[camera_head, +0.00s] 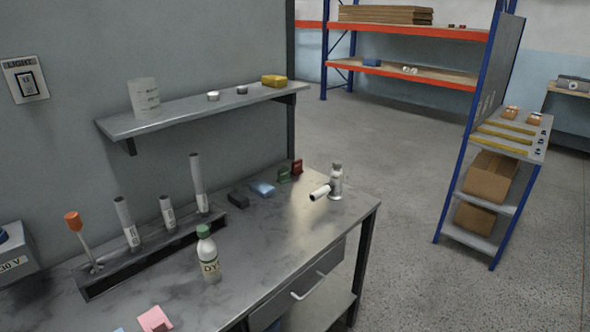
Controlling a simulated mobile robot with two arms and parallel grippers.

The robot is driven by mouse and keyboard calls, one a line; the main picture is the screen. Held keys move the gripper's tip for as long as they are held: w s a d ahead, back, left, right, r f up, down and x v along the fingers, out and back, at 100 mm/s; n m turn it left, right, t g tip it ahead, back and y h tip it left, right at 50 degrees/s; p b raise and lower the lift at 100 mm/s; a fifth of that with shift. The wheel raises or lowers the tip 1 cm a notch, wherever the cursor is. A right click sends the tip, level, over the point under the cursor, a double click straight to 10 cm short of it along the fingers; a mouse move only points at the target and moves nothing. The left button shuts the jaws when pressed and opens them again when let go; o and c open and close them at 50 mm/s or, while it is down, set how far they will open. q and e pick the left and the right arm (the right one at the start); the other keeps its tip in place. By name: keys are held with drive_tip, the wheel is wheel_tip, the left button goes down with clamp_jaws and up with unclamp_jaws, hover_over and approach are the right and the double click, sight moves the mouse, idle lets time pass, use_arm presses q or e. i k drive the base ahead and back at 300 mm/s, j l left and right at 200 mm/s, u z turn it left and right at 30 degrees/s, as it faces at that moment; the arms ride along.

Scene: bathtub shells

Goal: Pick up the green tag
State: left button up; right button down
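A small green tag-like piece (283,175) stands at the far end of the grey workbench (290,228), close to the wall side. A similar red piece (297,167) stands just to its right. The green piece is small in the picture, and any marking on it is too small to read. Neither of my grippers is in view.
A blue item (262,188) and a dark block (238,199) lie left of the green piece. A silver bottle (336,182) and a white cylinder (320,192) are to its right. A green-capped bottle (209,255) stands nearer. A wall shelf (190,111) hangs above.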

sight(283, 175)
drive_tip(key=i+l+z, duration=0.85)
drive_tip(key=i+z, duration=0.55)
drive_tip(key=i, duration=0.2)
drive_tip(key=i+l, duration=0.1)
drive_tip(key=i, duration=0.7)
drive_tip(key=i+l, duration=0.1)
drive_tip(key=i, duration=0.7)
drive_tip(key=i+u, duration=1)
drive_tip(key=u, duration=0.15)
drive_tip(key=i+u, duration=0.2)
drive_tip(key=u, duration=0.3)
drive_tip(key=i+u, duration=0.2)
drive_tip(key=u, duration=0.3)
drive_tip(key=i+l+u, duration=0.1)
drive_tip(key=u, duration=0.4)
drive_tip(key=i+l+u, duration=0.2)
drive_tip(key=u, duration=0.25)
drive_tip(key=i+l+u, duration=0.15)
drive_tip(key=u, duration=0.35)
